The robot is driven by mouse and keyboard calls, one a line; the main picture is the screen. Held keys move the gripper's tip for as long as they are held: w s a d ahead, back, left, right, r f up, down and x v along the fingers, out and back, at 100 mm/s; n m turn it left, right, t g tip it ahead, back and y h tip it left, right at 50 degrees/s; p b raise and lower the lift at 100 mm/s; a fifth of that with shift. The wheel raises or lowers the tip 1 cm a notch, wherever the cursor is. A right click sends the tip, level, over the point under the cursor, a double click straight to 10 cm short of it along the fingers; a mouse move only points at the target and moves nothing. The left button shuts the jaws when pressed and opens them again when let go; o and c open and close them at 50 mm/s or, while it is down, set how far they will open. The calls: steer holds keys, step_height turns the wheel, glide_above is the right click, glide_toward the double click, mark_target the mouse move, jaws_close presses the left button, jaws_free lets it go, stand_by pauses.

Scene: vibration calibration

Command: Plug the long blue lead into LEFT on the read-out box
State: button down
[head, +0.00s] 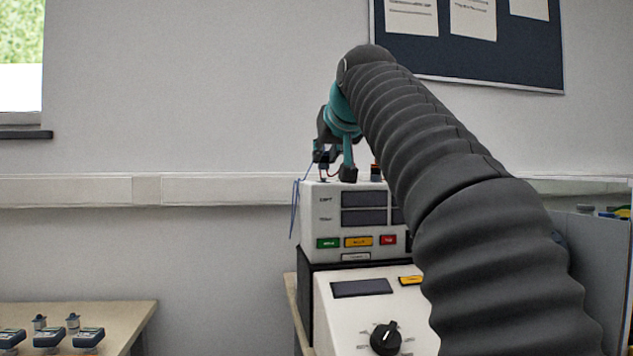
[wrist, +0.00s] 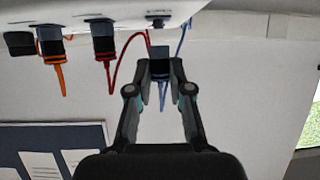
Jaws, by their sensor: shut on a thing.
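The white read-out box (head: 317,225) stands on a black block; its top also shows along the upper edge of the wrist view (wrist: 115,11). My gripper (head: 335,172) is over the left part of its top. In the wrist view my gripper (wrist: 161,88) is shut on a dark blue plug (wrist: 160,66), whose blue lead (wrist: 183,42) loops beside it. A dark socket (wrist: 158,21) lies straight ahead of the plug, with what looks like a small gap between. The lead (head: 294,208) hangs down the box's left side. The LEFT label is not legible.
A red-lead plug (wrist: 104,44) and an orange-lead plug (wrist: 52,46) stand in the box beside my gripper, with a black block (wrist: 20,43) beyond. A white unit with a knob (head: 386,338) stands below. A wooden table (head: 120,312) with small devices is at left.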

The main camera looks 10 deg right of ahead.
steer(key=shift+f+b, duration=0.3)
steer(key=shift+f, duration=0.9)
stand_by(3.0)
steer(key=shift+a, duration=0.1)
steer(key=shift+w+a+m+g+h+p, duration=0.1)
steer(key=shift+m+h+p, duration=0.1)
steer(key=shift+m+h, duration=0.5)
steer(key=shift+s+a+m+g+h+p, duration=0.1)
steer(key=shift+m+h+p, duration=0.15)
steer(key=shift+m+h, duration=0.45)
steer(key=shift+w+a+m+g+h+p, duration=0.1)
steer(key=shift+m+h+p, duration=0.1)
steer(key=shift+m+h, duration=0.5)
steer(key=shift+m+h, duration=0.4)
steer(key=shift+h, duration=0.3)
steer(key=shift+w+a+m+g+h+p, duration=0.1)
steer(key=shift+a+m+g+h+p, duration=0.1)
steer(key=shift+m+g+h+p, duration=0.75)
steer(key=shift+w+a+m+g+h+p, duration=0.15)
steer(key=shift+m+g+h+p, duration=0.5)
steer(key=shift+m+h, duration=0.55)
